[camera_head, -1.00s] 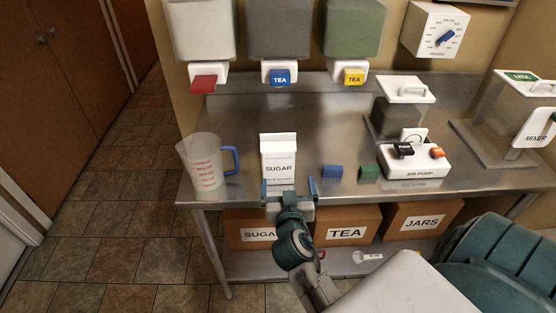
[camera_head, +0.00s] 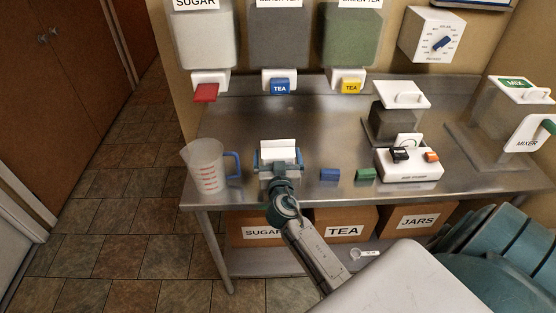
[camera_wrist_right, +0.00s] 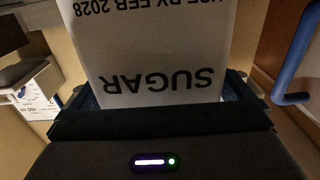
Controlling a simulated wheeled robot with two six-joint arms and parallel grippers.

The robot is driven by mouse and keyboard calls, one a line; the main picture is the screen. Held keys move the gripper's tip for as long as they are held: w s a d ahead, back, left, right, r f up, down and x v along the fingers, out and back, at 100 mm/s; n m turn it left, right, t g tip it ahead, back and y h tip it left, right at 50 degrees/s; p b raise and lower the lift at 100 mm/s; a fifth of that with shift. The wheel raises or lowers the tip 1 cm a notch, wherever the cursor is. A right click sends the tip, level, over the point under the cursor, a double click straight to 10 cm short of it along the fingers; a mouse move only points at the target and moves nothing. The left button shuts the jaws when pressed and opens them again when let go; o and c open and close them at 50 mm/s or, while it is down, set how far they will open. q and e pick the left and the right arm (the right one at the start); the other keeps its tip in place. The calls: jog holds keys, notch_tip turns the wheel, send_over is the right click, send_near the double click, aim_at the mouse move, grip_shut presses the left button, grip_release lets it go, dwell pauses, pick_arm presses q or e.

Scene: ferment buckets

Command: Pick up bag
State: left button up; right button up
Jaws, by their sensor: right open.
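The white sugar bag (camera_head: 279,146) stands upright near the front edge of the steel table. My right gripper (camera_head: 279,160) is at the bag, open, with one finger on each side of it; the gripper hides the bag's lower front. In the right wrist view the bag (camera_wrist_right: 150,50) fills the middle, its SUGAR print upside down, between the two fingers (camera_wrist_right: 155,95). I cannot tell whether the fingers touch it. My left gripper is not in view.
A measuring jug (camera_head: 203,166) with a blue handle stands close left of the bag. A blue block (camera_head: 330,175) and a green block (camera_head: 366,174) lie to the right, before the air pump (camera_head: 410,164). Dispensers (camera_head: 280,82) hang behind; boxes (camera_head: 344,224) sit below.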

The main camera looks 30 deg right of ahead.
jog(key=shift+w+d+f, duration=0.1)
jog(key=shift+w+d, duration=0.15)
jog(key=shift+w, duration=0.2)
jog(key=shift+c, duration=0.2)
jog(key=shift+s, duration=0.1)
jog(key=c, duration=1.1)
jog(key=shift+r, duration=0.2)
